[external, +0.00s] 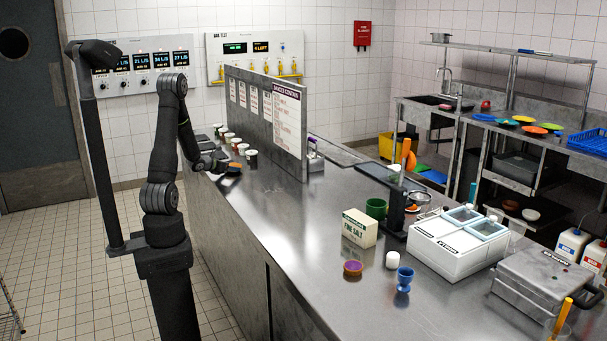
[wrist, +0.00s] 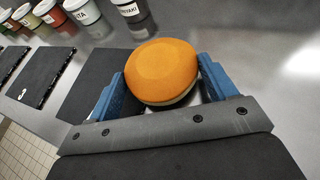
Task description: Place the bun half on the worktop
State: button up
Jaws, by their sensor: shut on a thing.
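In the wrist view the bun half (wrist: 162,70) is orange-brown on its domed top with a paler underside edge. It sits between the two blue fingers of my gripper (wrist: 165,92), which are shut on it. In the external view my gripper (external: 222,164) is over the left part of the steel worktop (external: 290,215), and the bun half (external: 235,167) shows only small and partly hidden there. A dark mat lies below the gripper. I cannot tell whether the bun touches the surface beneath.
Several labelled sauce tubs (wrist: 82,12) stand in a row behind the bun. Dark flat slabs (wrist: 45,75) lie to the left in the wrist view. A grey partition (external: 262,118) stands along the worktop. A salt box (external: 359,228) is farther right. Bare steel lies between.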

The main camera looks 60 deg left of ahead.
jog(key=shift+f, duration=0.25)
jog(key=o, duration=1.1)
jog(key=shift+c, duration=0.2)
jog(key=v, duration=1.7)
jog(key=shift+s, duration=0.15)
jog(key=x, duration=1.7)
jog(key=shift+w, duration=0.2)
jog(key=shift+s, duration=0.1)
